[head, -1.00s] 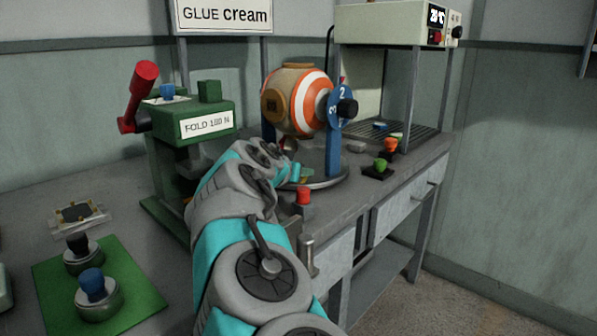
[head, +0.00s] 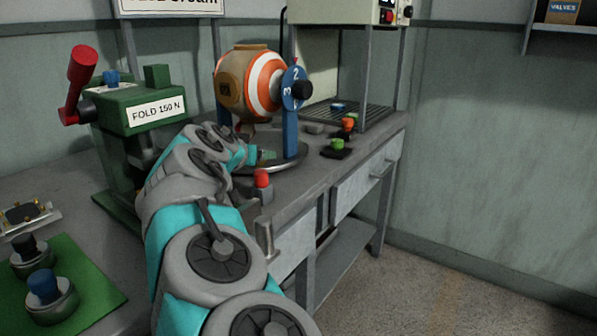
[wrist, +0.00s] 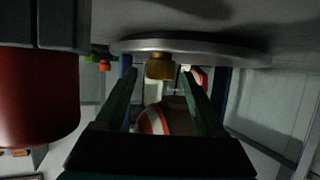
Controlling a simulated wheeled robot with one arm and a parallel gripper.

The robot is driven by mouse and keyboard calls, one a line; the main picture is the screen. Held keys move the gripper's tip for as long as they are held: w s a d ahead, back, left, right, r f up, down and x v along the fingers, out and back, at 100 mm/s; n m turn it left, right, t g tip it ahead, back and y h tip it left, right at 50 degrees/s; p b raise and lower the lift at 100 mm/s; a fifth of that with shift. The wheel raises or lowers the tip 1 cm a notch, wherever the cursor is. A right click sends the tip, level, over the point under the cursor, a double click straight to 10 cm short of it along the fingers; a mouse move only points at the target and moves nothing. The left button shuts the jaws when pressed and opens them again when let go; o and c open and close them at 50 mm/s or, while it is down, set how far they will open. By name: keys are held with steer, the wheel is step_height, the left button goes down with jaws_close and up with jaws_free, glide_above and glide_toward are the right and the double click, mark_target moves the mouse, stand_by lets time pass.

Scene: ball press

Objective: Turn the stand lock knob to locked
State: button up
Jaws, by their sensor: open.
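The stand has a round grey base plate (head: 285,165), a blue post (head: 290,134) and an orange-and-white striped ball (head: 262,84). A blue numbered disc (head: 294,75) with a black knob (head: 302,90) is at the ball's right side. In the wrist view, which looks upside down, a brass knob (wrist: 160,67) sits at the base plate (wrist: 200,47). I cannot tell for certain which knob is the lock. My gripper (wrist: 158,75) is open, its fingers on either side of the brass knob; contact is unclear. In the head view my gripper (head: 264,154) is low by the base plate, partly hidden.
A red button (head: 262,177) on a grey block stands close by the gripper and looms large in the wrist view (wrist: 38,110). A green press (head: 140,110) with a red lever is left. Green (head: 337,145) and orange (head: 348,124) knobs are right.

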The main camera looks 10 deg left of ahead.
steer(key=shift+d+n+y, duration=0.15)
steer(key=shift+n+y, duration=1.25)
steer(key=shift+y, duration=0.2)
steer(key=shift+f+g, duration=0.1)
steer(key=shift+g, duration=0.2)
steer(key=shift+n+y, duration=0.4)
steer(key=shift+d+n+y, duration=0.1)
steer(key=shift+n+y, duration=0.2)
steer(key=shift+y, duration=0.1)
steer(key=shift+n+g+y+b, duration=0.3)
steer(key=shift+n+g+y, duration=0.1)
steer(key=shift+n+y, duration=0.1)
steer(key=shift+w+d+n+g+y+b, duration=0.15)
steer(key=shift+n+g+y+b, duration=0.55)
steer(key=shift+n+y+b, duration=0.95)
